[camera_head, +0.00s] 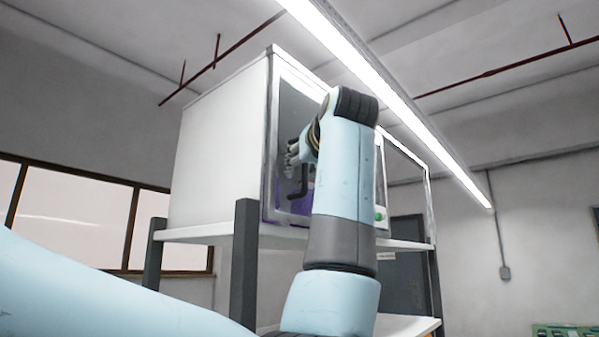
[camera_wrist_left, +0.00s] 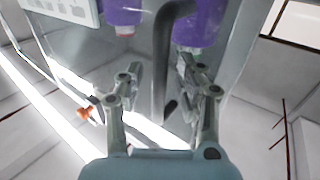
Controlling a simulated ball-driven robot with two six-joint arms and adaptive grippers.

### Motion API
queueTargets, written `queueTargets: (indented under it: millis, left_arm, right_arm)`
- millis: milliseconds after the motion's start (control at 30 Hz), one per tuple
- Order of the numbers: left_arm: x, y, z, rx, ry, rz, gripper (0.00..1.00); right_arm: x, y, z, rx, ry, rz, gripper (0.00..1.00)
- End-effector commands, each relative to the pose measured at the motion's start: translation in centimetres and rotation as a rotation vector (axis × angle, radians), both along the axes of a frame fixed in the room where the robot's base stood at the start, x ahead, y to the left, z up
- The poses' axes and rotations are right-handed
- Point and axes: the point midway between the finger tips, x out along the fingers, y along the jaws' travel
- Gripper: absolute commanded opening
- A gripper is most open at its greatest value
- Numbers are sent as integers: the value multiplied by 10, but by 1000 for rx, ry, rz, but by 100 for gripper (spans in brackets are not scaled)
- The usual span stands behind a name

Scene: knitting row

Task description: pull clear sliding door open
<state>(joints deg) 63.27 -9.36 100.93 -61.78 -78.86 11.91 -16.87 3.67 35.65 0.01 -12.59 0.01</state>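A white cabinet (camera_head: 217,150) stands on a shelf, with a clear door (camera_head: 295,100) in a grey frame on its front. A dark bar handle (camera_head: 301,186) stands out from the door near its left edge. My pale blue left arm covers much of the front. My left gripper (camera_head: 292,155) is at the handle. In the left wrist view its two fingers (camera_wrist_left: 160,68) are spread, with the dark handle (camera_wrist_left: 162,65) running between them. I see gaps on both sides and cannot tell whether either finger touches it. My right gripper is not in view.
Purple items (camera_wrist_left: 122,15) show behind the clear panel. The white shelf (camera_head: 205,233) has dark posts (camera_head: 245,260). A green spot (camera_head: 380,216) shows right of my arm. A long ceiling lamp (camera_head: 400,105) hangs above. A window (camera_head: 75,215) is at left.

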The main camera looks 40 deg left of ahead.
Motion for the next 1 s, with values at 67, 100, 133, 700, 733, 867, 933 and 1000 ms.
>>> queueTargets:
  millis: [67,100,133,700,733,867,933,1000]
  left_arm:
    - [0,0,0,0,0,0,36]
    - [0,0,0,0,0,1,36]
    - [0,0,0,0,0,1,36]
    - [0,0,0,1,0,1,0]
    - [0,0,0,1,0,1,0]
    - [0,0,0,1,1,0,0]
    - [0,0,0,1,1,0,0]
    - [0,0,0,1,1,0,0]
  right_arm:
    - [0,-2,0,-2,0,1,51]
    - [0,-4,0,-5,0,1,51]
    - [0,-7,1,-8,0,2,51]
    - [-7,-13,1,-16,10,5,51]
    - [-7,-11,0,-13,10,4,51]
    - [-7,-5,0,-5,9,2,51]
    - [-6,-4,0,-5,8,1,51]
    - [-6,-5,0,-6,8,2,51]
